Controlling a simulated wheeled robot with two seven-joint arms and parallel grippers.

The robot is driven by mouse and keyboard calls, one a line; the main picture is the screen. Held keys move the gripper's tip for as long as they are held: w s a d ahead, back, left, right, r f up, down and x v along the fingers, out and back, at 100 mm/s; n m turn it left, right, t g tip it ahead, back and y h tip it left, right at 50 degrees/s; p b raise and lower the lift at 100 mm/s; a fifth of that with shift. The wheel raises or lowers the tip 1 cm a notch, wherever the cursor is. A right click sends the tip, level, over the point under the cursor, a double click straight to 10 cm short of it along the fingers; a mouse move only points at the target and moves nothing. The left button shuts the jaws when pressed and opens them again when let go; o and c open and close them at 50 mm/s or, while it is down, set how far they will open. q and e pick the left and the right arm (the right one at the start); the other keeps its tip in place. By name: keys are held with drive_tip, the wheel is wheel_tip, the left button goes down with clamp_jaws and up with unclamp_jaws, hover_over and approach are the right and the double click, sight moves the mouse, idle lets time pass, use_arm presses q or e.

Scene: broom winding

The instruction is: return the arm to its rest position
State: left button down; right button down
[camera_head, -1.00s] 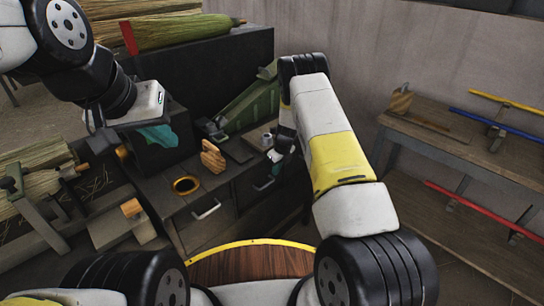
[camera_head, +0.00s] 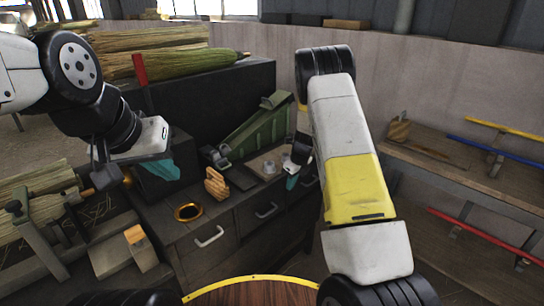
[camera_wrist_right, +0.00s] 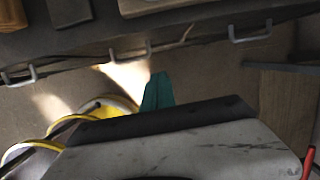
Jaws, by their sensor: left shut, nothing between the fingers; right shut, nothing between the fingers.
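My left gripper (camera_head: 168,172) hangs at the left in the head view, with teal fingers closed and empty, in front of a dark machine on the bench. My right arm (camera_head: 345,150), white and yellow, rises at the right of centre and bends down to my right gripper (camera_head: 291,181). The right gripper's teal fingers are together and empty, in front of the bench's front edge and right of the small pale cup. In the right wrist view the closed teal fingers (camera_wrist_right: 157,92) point toward the floor and bench drawers.
The dark workbench (camera_head: 223,222) has drawers with handles, a green clamp device (camera_head: 255,130), a wooden block (camera_head: 216,184) and a black-yellow ring (camera_head: 188,211). Bundled broom straw (camera_head: 190,62) lies behind. A side bench (camera_head: 440,160) with coloured handles stands at the right.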

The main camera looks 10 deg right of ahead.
drive_tip(key=s+a+r+n+t+y, duration=0.1)
drive_tip(key=s+r+n, duration=0.6)
drive_tip(key=r, duration=0.7)
drive_tip(key=s+a+r+n+t+y, duration=0.1)
drive_tip(key=s+r+n, duration=0.6)
drive_tip(key=r, duration=0.6)
drive_tip(key=s+r+n+t, duration=0.1)
drive_tip(key=s+r+n, duration=0.2)
drive_tip(key=s+n, duration=0.4)
drive_tip(key=s+r+n+t+h, duration=0.1)
drive_tip(key=s+r+n, duration=0.3)
drive_tip(key=s, duration=1.2)
drive_tip(key=n, duration=0.3)
drive_tip(key=shift+s+d+h, duration=0.15)
drive_tip(key=shift+h, duration=0.15)
